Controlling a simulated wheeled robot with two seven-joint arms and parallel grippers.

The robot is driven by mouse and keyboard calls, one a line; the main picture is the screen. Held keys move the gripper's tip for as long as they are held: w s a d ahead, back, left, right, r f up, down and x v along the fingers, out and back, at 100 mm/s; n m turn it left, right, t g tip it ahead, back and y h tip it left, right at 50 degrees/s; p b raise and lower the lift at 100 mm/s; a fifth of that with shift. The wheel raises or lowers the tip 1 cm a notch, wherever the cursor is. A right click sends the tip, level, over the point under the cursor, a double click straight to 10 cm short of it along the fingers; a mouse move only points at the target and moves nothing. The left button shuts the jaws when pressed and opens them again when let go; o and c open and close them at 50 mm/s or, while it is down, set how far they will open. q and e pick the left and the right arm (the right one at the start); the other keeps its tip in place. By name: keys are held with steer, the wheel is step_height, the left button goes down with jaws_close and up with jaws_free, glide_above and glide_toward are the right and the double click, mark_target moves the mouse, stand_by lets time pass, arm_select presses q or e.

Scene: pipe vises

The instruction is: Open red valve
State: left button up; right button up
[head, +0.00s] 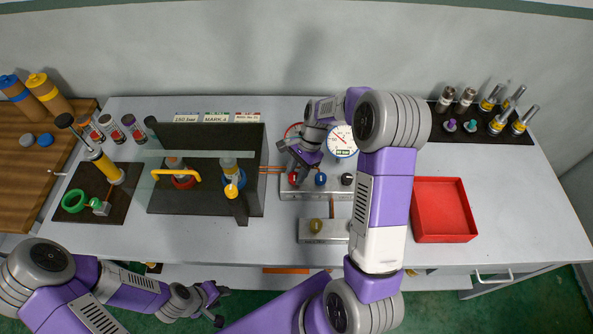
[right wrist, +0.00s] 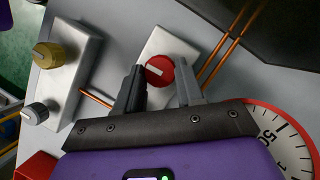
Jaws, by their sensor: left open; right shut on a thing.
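The red valve (head: 293,179) is a round red knob with a pale bar mark, on the left end of a light metal manifold block (head: 285,194). In the right wrist view the red valve (right wrist: 159,69) sits between the two fingertips of my right gripper (right wrist: 160,82). My right gripper (head: 297,165) comes from above and is shut on the knob. My left gripper (head: 217,304) is open and empty, low in front of the table's front edge, away from the valves.
Beside the red valve are a blue knob (head: 320,179) and a black knob (head: 347,179). A pressure gauge (head: 342,141) stands behind. A yellow knob (head: 316,226) sits on a front block. A red tray (head: 444,226) is right; a black vise stand (head: 207,200) is left.

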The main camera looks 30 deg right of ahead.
steer(key=n+g+p, duration=0.1)
steer(key=n, duration=0.2)
steer(key=shift+w+r+h+p, duration=0.1)
steer(key=shift+w+h+p, duration=0.05)
steer(key=shift+h+p, duration=0.2)
steer(key=n, duration=0.2)
steer(key=n+g+p, duration=0.1)
steer(key=n, duration=0.1)
steer(key=shift+w+a+h, duration=0.15)
steer(key=shift+h, duration=0.2)
steer(key=n+g+h+p, duration=0.1)
steer(key=n, duration=0.3)
steer(key=shift+a+n, duration=0.1)
steer(key=shift+n, duration=0.2)
steer(key=n+h, duration=0.1)
steer(key=n, duration=0.1)
steer(key=n+h, duration=0.1)
steer(key=n, duration=0.1)
steer(key=shift+w+a+g, duration=0.1)
steer(key=shift+a+g, duration=0.05)
steer(key=shift+g, duration=0.15)
steer(key=shift+n, duration=0.4)
steer(key=o, duration=1)
steer(key=shift+o, duration=0.2)
steer(key=v, duration=0.7)
steer(key=shift+r, duration=0.15)
